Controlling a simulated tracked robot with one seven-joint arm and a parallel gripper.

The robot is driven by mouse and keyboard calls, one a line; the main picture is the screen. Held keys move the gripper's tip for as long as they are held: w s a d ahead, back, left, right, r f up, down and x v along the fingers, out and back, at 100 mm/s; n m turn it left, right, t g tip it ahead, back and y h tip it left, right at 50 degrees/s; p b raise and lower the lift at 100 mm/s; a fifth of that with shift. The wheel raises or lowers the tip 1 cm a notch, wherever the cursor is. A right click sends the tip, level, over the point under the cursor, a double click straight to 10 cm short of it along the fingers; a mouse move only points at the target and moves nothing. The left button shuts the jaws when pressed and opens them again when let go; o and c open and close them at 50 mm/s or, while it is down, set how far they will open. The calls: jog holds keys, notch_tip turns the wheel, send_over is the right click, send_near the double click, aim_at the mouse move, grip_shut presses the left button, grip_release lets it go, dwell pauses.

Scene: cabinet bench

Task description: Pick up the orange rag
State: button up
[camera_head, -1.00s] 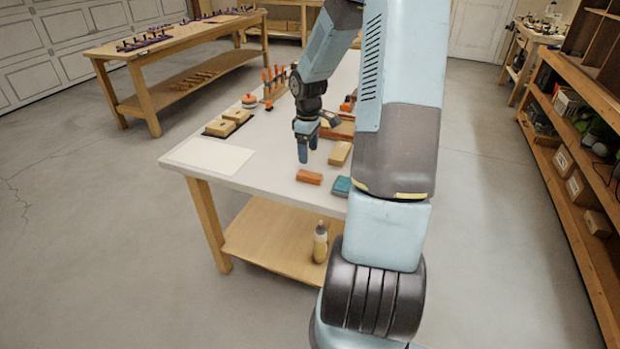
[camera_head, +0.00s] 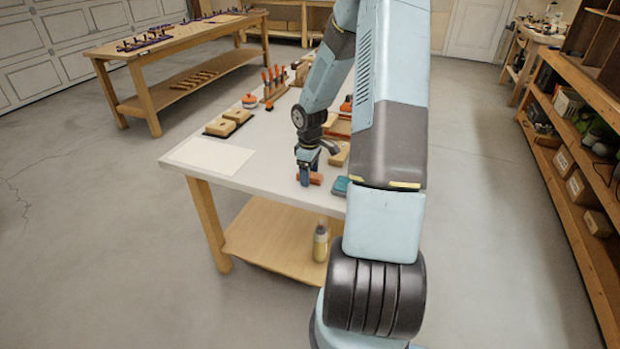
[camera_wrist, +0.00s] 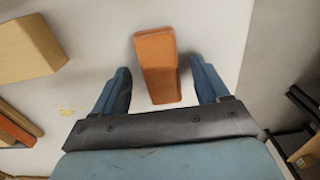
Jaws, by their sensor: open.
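The orange rag (camera_head: 315,179) is a folded block near the front edge of the white-topped bench. In the wrist view the rag (camera_wrist: 157,66) lies lengthwise between my two blue fingers, with a gap on each side. My gripper (camera_head: 305,178) is open and low over the bench. In the head view its fingers hide part of the rag. The wrist view shows my gripper (camera_wrist: 160,85) open around the rag, not closed on it.
A teal block (camera_head: 341,186) lies just right of the rag, and a wooden block (camera_head: 340,155) sits behind it. A white sheet (camera_head: 207,158) lies at the left of the bench. A bottle (camera_head: 320,243) stands on the lower shelf. The bench edge (camera_wrist: 241,45) is close by.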

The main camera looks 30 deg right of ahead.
jog(key=shift+c, duration=0.3)
jog(key=c, duration=1.1)
jog(key=shift+o, duration=0.2)
jog(key=shift+r, duration=0.1)
jog(key=shift+r, duration=0.55)
jog(key=s+a+r, duration=0.3)
jog(key=s+r, duration=0.8)
jog(key=s, duration=0.2)
jog(key=shift+s+a+r, duration=0.25)
jog(key=shift+s+r, duration=0.05)
jog(key=shift+r, duration=0.1)
